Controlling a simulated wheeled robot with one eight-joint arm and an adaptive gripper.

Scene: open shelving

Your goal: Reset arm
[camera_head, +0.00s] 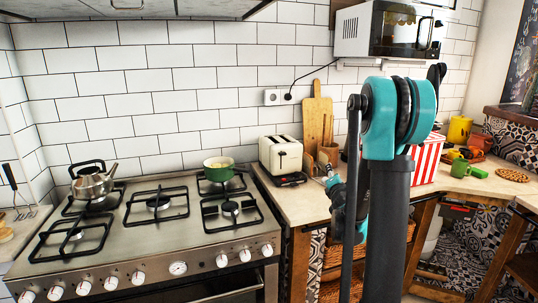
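My arm rises in front of the counter at the right of centre, with a teal and black joint at its top. Its lower teal part shows behind the upright link, over the counter's front edge. What looks like my gripper (331,174) is small there and partly hidden by my arm. I cannot tell whether it is open or shut, or whether it holds anything.
A stove (150,235) fills the left, bearing a kettle (93,183) and a green pot (218,168). A toaster (281,155), cutting board (316,122) and red-striped box (427,160) stand on the counter (295,203). A microwave (385,32) hangs above.

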